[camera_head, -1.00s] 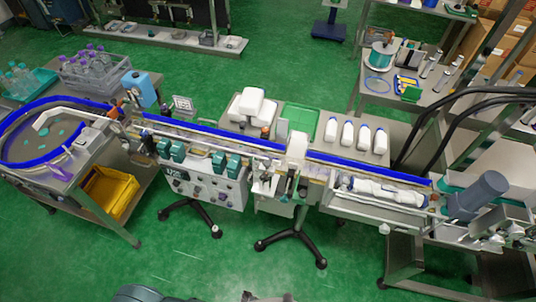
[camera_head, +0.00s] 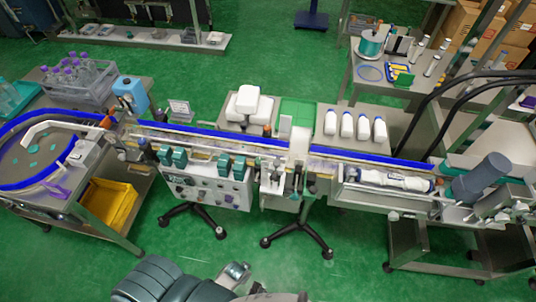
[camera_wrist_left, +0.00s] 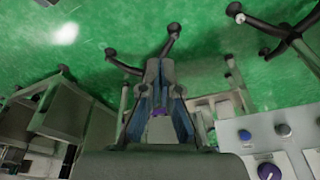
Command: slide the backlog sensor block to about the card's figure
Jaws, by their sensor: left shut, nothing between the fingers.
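A small white card (camera_head: 180,108) stands in a holder behind the conveyor's left part; its figure is too small to read. Small orange fittings show at the conveyor (camera_head: 130,131), one at the left bend (camera_head: 108,121) and one near the middle (camera_head: 267,130). I cannot tell which part is the backlog sensor block. My left gripper (camera_wrist_left: 159,66) is shut and empty in the left wrist view, with the green floor and stand legs behind it. In the head view my left arm shows at the bottom, in front of the line and apart from it. My right gripper is not in view.
A control cabinet (camera_head: 207,188) with knobs stands below the conveyor. A round turntable (camera_head: 30,150) and a yellow bin (camera_head: 108,203) are at left. White bottles (camera_head: 347,124) stand behind the line. A grey cylinder (camera_head: 480,177) is at right.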

